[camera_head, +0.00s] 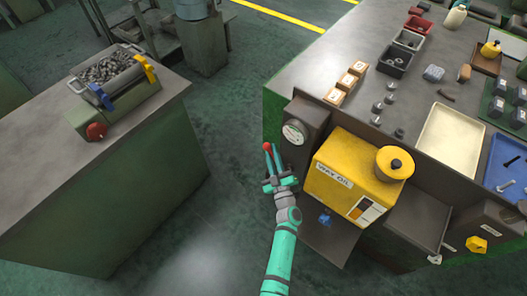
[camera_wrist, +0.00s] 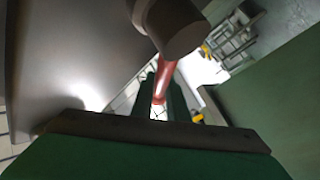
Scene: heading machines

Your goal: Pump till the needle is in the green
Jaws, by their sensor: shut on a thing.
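The pump handle shows as a red knob (camera_head: 267,147) at my fingertips, left of the dark pump housing. In the wrist view it is a red lever (camera_wrist: 163,82) running down from a dark round hub (camera_wrist: 175,27) to between my fingers. My gripper (camera_head: 271,155) is shut on this lever. The round gauge (camera_head: 294,132) with a pale dial sits on the dark housing (camera_head: 312,113), just right of and above my gripper. The needle and any green zone are too small to read. The gauge face is not seen in the wrist view.
The grey workbench (camera_head: 300,68) holds trays and small parts. A second bench (camera_head: 60,135) with a bin of metal pieces stands left, with open floor (camera_head: 205,215) between.

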